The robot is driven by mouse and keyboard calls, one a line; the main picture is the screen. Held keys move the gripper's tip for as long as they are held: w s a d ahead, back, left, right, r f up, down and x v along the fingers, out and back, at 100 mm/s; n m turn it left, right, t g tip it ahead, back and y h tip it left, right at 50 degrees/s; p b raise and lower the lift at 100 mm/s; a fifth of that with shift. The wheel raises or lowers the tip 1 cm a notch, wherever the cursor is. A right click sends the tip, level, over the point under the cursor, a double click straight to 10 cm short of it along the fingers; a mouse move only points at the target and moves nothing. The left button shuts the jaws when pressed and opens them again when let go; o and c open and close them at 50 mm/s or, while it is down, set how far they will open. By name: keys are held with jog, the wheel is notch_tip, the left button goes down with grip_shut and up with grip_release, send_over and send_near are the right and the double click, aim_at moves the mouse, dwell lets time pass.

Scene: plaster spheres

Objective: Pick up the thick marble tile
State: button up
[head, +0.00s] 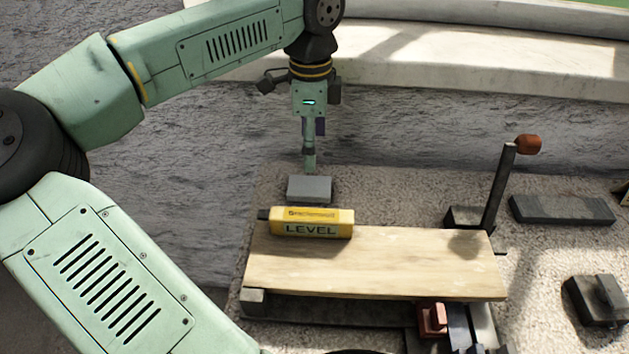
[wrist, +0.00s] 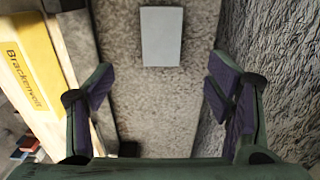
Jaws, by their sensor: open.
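A grey rectangular block, which looks like the thick marble tile (head: 310,189), lies flat on the rough stone surface behind the yellow level in the head view. It also shows as a pale rectangle in the wrist view (wrist: 161,37), at the top centre. My gripper (head: 309,170) points down just above and behind the tile in the head view. In the wrist view my gripper (wrist: 161,88) is open, its purple-padded fingers wide apart with nothing between them. The tile lies beyond the fingertips, apart from them. No part of the tile is visibly covered.
A yellow level (head: 312,222) sits on a wooden board (head: 380,265) close in front of the tile. A rough grey wall (head: 400,125) stands close behind. A dark upright lever with a red knob (head: 528,144) and a dark grey block (head: 562,209) are to the right.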

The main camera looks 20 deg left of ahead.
jog(key=b, duration=0.3)
send_over(313, 185)
jog(key=f, duration=0.5)
jog(key=shift+s, duration=0.3)
jog(key=f, duration=0.2)
jog(key=f+b, duration=0.1)
jog(key=f, duration=0.2)
jog(key=shift+w+f, duration=0.25)
jog(key=shift+f, duration=0.15)
jog(key=shift+r, duration=0.1)
jog(key=shift+c, duration=0.5)
jog(key=c, duration=1.4)
